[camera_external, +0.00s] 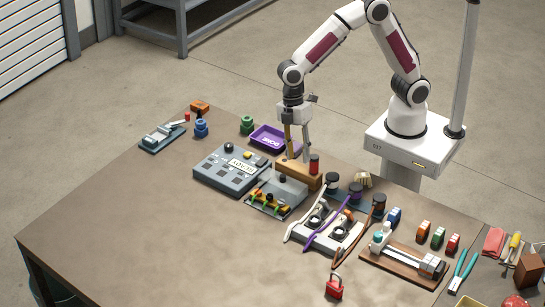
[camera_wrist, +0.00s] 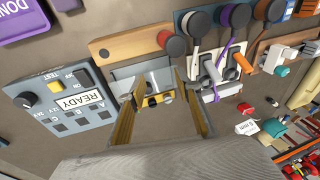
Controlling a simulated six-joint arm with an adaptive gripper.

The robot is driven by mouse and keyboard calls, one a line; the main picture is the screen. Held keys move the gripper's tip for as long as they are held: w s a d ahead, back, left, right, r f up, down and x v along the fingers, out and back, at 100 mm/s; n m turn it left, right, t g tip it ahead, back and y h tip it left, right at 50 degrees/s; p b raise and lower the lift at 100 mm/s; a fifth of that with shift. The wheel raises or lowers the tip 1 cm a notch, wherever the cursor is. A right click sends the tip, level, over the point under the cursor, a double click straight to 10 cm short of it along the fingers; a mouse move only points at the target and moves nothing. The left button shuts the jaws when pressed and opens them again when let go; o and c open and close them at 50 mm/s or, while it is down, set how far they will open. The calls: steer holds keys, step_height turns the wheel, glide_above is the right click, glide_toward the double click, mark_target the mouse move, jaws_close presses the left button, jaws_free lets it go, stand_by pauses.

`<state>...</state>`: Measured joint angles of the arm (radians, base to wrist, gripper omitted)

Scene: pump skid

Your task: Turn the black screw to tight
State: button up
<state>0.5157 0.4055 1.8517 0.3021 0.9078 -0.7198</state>
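My gripper (camera_external: 297,157) is open and empty, its two long tan fingers pointing down above the wooden block (camera_external: 292,170). In the wrist view my gripper (camera_wrist: 160,112) has its fingers well apart, framing a small grey fixture (camera_wrist: 125,76). The fixture carries yellow and dark fittings; in the external view they are green, yellow, orange and black. A black knob-like part (camera_external: 269,197) shows among them, likely the black screw, but it is too small to be sure. The fingers partly hide the fixture in the wrist view. No contact is visible.
A grey control box (camera_external: 232,170) with a black dial stands left of the fixture. A red-and-black upright part (camera_external: 314,164) stands on the wooden block. Black-capped posts and cables crowd the right. The purple tray (camera_external: 268,138) lies behind. The front-left table is clear.

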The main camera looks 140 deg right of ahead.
mark_target(269, 197)
steer(key=w+d+f+n, duration=0.1)
steer(key=w+d+f, duration=0.1)
steer(key=w, duration=0.1)
steer(key=w+d+f+n, duration=0.1)
steer(key=shift+w+d+f+n+t+y, duration=0.15)
steer(key=shift+w+d+n+t+y, duration=0.15)
steer(key=shift+w+d, duration=0.1)
steer(key=shift+w+d+r+n+t, duration=0.15)
steer(key=shift+w+r+n+t, duration=0.15)
steer(key=shift+w+n, duration=0.6)
steer(key=shift+w+d+r+n+t, duration=0.2)
steer(key=shift+w+r+n, duration=0.2)
steer(key=shift+w+n, duration=0.5)
steer(key=shift+w+d+r+n+t, duration=0.2)
steer(key=shift+w+r+n, duration=0.15)
steer(key=shift+w+n, duration=0.55)
steer(key=shift+s+a+f+n, duration=0.1)
steer(key=shift+s+n, duration=0.1)
steer(key=shift+n, duration=0.1)
steer(key=shift+x, duration=3.85)
jaws_close()
